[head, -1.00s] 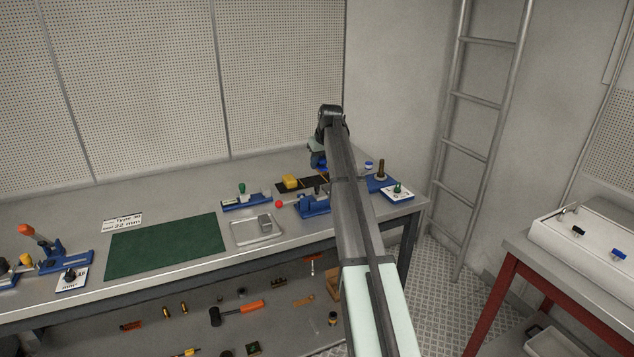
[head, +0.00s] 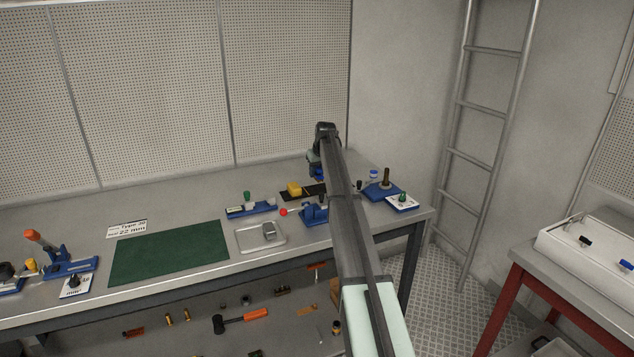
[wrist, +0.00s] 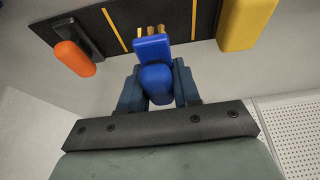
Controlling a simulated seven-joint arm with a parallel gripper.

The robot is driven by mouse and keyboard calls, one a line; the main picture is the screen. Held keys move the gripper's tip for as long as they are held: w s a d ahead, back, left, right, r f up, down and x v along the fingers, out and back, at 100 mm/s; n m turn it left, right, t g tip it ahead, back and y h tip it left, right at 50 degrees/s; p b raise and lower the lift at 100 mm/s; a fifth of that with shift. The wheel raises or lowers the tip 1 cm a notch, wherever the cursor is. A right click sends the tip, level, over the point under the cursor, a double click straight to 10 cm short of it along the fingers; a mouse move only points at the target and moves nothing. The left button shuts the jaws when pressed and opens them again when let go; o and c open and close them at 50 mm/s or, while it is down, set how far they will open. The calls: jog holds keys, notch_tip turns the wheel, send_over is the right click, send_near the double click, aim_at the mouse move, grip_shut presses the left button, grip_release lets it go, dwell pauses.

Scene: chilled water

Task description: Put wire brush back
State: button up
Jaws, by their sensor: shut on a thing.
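My gripper (wrist: 157,88) is shut on a blue-handled tool, which I take to be the wire brush (wrist: 154,48). Its blue body sits between the two dark fingers, with several brass-coloured tips at its far end. In the wrist view these tips overlap the black mat (wrist: 213,14) with yellow lines; I cannot tell whether they touch it. In the head view my gripper (head: 317,166) is at the back right of the workbench, by the black mat (head: 314,189). My arm hides part of that area.
A yellow block (wrist: 245,22) is on the mat's right and an orange-ended tool (wrist: 76,58) on its left in the wrist view. Blue fixtures (head: 315,214), a metal tray (head: 258,237) and a green mat (head: 170,253) are on the bench. The rear left bench is clear.

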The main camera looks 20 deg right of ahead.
aim_at(317, 180)
jog(key=shift+f, duration=2.15)
jog(key=shift+f, duration=0.15)
jog(key=o, duration=0.9)
jog(key=v, duration=1.2)
jog(key=shift+r, duration=0.25)
